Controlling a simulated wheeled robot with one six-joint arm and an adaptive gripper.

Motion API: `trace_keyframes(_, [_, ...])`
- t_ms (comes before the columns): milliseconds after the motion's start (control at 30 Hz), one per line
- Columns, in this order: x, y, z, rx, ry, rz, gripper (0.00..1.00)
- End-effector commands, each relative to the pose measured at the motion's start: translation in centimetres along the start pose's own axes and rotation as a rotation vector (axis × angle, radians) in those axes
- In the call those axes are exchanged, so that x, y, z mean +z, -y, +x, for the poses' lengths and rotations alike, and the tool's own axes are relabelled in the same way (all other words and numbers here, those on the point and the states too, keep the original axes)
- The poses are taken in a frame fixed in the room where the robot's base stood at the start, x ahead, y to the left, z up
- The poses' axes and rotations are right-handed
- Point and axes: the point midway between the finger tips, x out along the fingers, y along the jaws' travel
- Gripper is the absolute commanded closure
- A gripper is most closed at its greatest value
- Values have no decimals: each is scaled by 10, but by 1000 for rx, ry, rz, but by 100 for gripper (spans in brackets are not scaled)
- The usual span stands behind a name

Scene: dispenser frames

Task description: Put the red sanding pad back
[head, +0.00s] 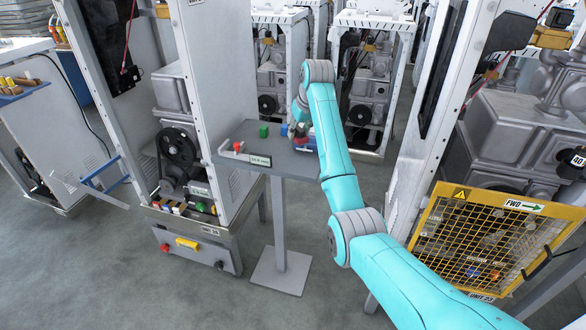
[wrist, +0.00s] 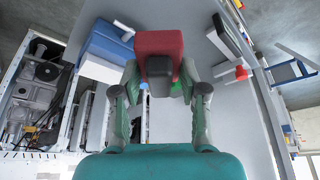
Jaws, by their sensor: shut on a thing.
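The red sanding pad (wrist: 158,42) shows in the wrist view as a red block with a dark grey part below it. My gripper (wrist: 160,84) has its two fingers around the dark part and is shut on the pad. In the head view, the pad (head: 297,130) is a small red patch by my wrist, over the grey stand table (head: 238,131). My arm hides most of the gripper there. I cannot tell whether the pad touches the table.
A blue and white block (wrist: 110,42) lies close left of the pad in the wrist view. A green cube (head: 264,131) and a small white and red item (head: 238,148) are on the table. Open machine frames stand left and behind; a yellow mesh guard (head: 478,240) stands right.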

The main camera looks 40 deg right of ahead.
Motion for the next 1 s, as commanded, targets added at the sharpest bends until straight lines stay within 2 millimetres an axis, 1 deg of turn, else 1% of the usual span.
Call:
trace_keyframes(133, [8,0,18,-1,2,1,90])
trace_keyframes(300, [20,0,45,-1,2,1,90])
trace_keyframes(533, [27,0,64,-1,1,1,90])
trace_keyframes(700, [36,0,84,-1,2,1,90])
trace_keyframes(800, [37,0,89,0,-1,0,90])
trace_keyframes(1000, [37,0,89,0,-1,1,90])
